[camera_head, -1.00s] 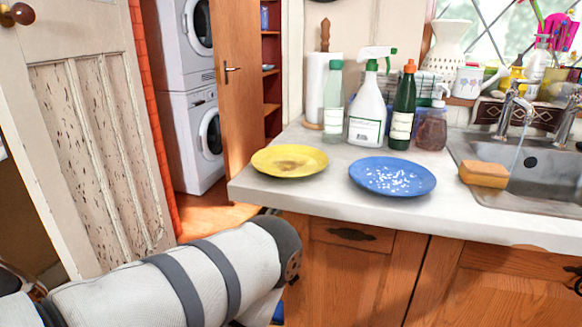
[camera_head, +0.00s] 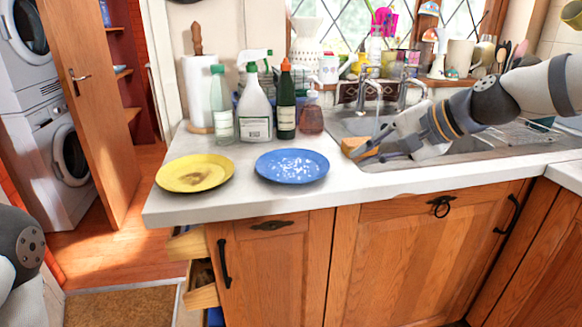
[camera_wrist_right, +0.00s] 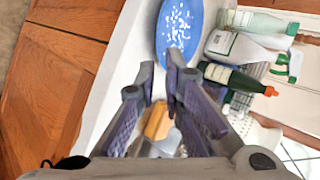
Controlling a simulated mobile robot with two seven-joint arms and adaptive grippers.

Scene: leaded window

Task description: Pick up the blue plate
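The blue plate (camera_head: 292,165) with white specks lies flat on the light worktop in the head view, left of the sink. In the right wrist view the blue plate (camera_wrist_right: 178,30) shows at the top, beyond the fingertips. My right gripper (camera_head: 368,150) reaches in from the right over the near side of the sink, to the right of the plate and apart from it. In the right wrist view my right gripper (camera_wrist_right: 160,75) is open, with nothing held between its fingers. My left gripper is out of view; only part of my left arm shows at the left edge.
A yellow plate (camera_head: 195,173) lies left of the blue one. A spray bottle (camera_head: 256,105), a dark green bottle (camera_head: 286,103) and other bottles stand behind. An orange sponge (camera_head: 362,150) is by the sink (camera_head: 345,122), partly hidden by my right gripper. The worktop front edge is clear.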

